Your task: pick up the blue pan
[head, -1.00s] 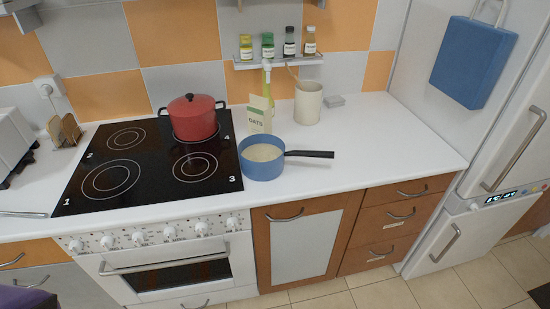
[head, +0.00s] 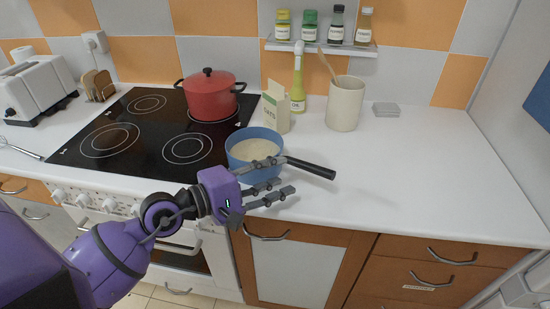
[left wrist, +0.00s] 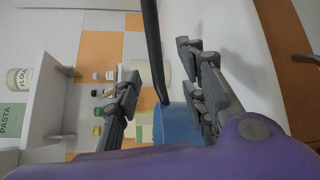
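The blue pan (head: 240,155) stands upright on the white counter at the right edge of the cooktop, with pale contents inside. Its black handle (head: 318,170) points right. My left gripper (head: 277,178) is open and empty in front of the pan, its fingers overlapping the pan's right side and the handle's base in the head view. In the left wrist view the handle (left wrist: 153,50) runs between the two spread fingers, and the pan's blue side (left wrist: 178,125) shows behind them. The exact gap to the handle cannot be told. My right gripper is not in view.
A red pot (head: 210,97) sits on the black cooktop (head: 140,150). Behind the pan stand an oats carton (head: 276,108), an oil bottle (head: 297,92) and a utensil crock (head: 345,105). A spice shelf (head: 320,48) hangs above. The counter (head: 430,175) to the right is clear.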

